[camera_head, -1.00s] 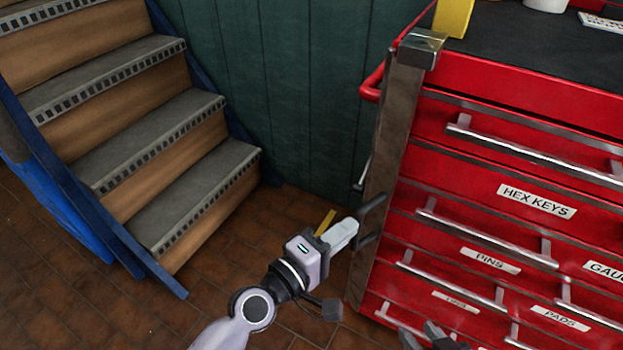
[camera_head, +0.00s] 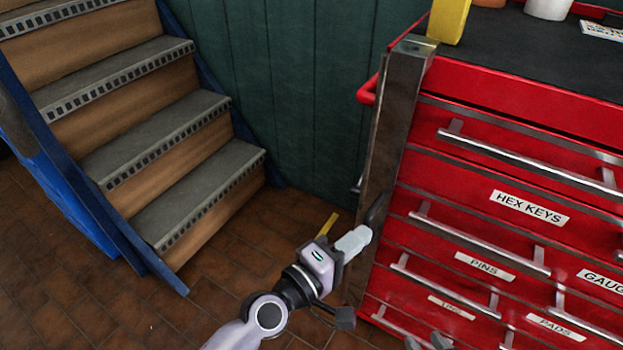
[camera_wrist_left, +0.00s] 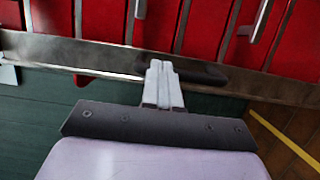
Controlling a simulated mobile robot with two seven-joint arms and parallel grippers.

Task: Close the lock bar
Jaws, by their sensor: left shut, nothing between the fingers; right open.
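The lock bar (camera_head: 397,110) is a tall brownish metal strip standing upright along the left front edge of the red tool cabinet (camera_head: 450,160). A dark handle (camera_head: 376,209) sits on its lower part. In the wrist view the bar (camera_wrist_left: 90,55) runs across the picture, with the dark handle (camera_wrist_left: 208,75) at the fingertips. My left gripper (camera_head: 355,240) is shut and empty, its tips at the bar beside the handle; the fingers also show in the wrist view (camera_wrist_left: 160,72). Whether they touch is unclear. My right gripper (camera_head: 428,342) is open at the bottom edge, only its tips showing.
The cabinet front has several labelled drawers with protruding bar handles (camera_head: 480,235). A yellow block (camera_head: 449,20) stands on its dark top. A staircase (camera_head: 150,140) with blue sides is at left.

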